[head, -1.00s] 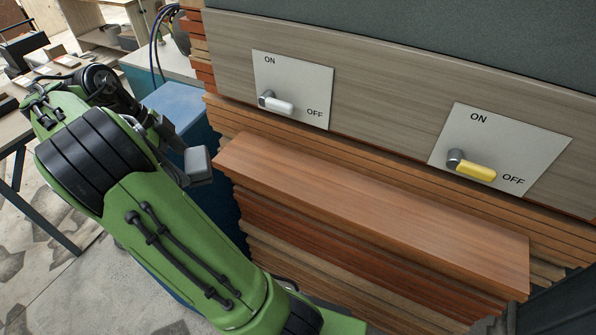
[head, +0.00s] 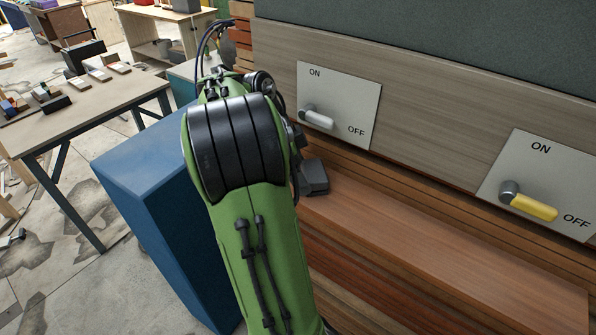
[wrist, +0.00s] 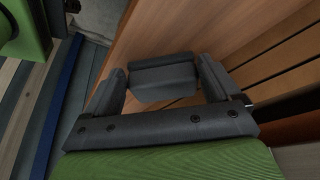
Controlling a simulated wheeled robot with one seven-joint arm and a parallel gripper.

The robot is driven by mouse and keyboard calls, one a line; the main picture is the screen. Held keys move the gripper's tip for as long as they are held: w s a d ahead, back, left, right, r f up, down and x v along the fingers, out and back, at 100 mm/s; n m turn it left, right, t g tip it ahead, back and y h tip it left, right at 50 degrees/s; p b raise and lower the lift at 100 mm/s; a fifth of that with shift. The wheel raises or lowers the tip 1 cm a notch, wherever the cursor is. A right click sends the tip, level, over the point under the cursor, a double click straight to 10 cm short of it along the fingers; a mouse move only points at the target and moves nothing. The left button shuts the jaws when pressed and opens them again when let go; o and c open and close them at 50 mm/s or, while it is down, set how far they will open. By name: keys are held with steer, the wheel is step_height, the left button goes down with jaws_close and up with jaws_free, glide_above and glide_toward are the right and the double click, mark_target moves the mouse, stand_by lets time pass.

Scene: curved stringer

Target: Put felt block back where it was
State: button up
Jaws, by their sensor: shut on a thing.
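The felt block (wrist: 163,82) is a dark grey block between the two fingers of my gripper (wrist: 162,76) in the wrist view. My gripper is shut on it. In the head view a dark grey block-like piece (head: 314,178), likely the felt block, shows at the right of my green arm, over the left end of the reddish wooden ledge (head: 430,245). The ledge also shows behind the block in the wrist view (wrist: 190,30). I cannot tell whether the block touches the ledge. My arm hides most of the gripper in the head view.
Above the ledge, a panel carries a white lever (head: 318,119) and a yellow lever (head: 533,207), each on an ON/OFF plate. A blue cabinet (head: 150,220) stands left of my arm. A table with small blocks (head: 75,110) is farther left.

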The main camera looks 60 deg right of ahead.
steer(key=shift+f, duration=0.1)
steer(key=o, duration=0.7)
steer(key=shift+o, duration=0.2)
steer(key=shift+r+p, duration=0.3)
steer(key=shift+r, duration=0.2)
steer(key=p+v, duration=0.6)
steer(key=v, duration=0.5)
steer(key=shift+r, duration=0.25)
